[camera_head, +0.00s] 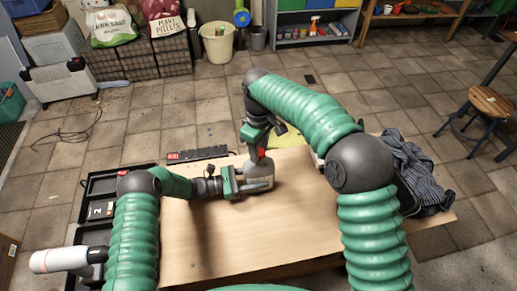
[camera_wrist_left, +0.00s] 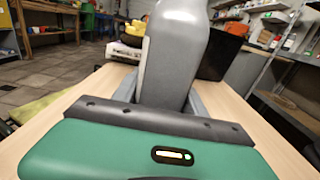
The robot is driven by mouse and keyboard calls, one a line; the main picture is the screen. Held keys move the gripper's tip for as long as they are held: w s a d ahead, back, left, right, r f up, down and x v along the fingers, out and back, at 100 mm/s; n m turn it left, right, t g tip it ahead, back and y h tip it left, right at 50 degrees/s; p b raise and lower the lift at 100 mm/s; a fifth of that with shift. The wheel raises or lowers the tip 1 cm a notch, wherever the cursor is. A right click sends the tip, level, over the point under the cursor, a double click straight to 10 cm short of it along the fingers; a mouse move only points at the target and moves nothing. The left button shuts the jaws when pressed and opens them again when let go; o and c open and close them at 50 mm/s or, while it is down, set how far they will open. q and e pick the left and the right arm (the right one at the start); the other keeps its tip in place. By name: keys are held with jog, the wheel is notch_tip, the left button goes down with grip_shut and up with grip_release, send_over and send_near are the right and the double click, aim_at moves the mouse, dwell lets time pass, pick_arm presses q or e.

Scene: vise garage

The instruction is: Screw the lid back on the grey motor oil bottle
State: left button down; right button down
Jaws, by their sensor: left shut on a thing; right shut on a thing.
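The grey motor oil bottle (camera_head: 260,171) stands upright on the wooden table. In the left wrist view its grey body (camera_wrist_left: 178,50) rises between my fingers, and its top is cut off. My left gripper (camera_head: 258,185) is shut around the bottle's lower body from the left. My right gripper (camera_head: 260,142) is above it, pointing down at the bottle's top, and is shut on what appears to be the lid. The lid and the bottle's neck are mostly hidden by the right gripper, so I cannot tell how the lid sits.
The wooden table (camera_head: 215,235) has clear room in front of the bottle. Black trays (camera_head: 97,212) and a white cylindrical item (camera_head: 58,260) are at the left. A black strip with a red end (camera_head: 198,155) lies at the back edge. A dark striped cloth (camera_head: 418,178) lies at the right.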

jog(key=shift+m, duration=1.1)
jog(key=c, duration=0.9)
grip_release()
notch_tip(320, 180, up, 12)
jog(key=shift+w+f, duration=0.1)
pick_arm(q)
jog(key=c, duration=0.6)
grip_release()
jog(key=shift+o, duration=0.2)
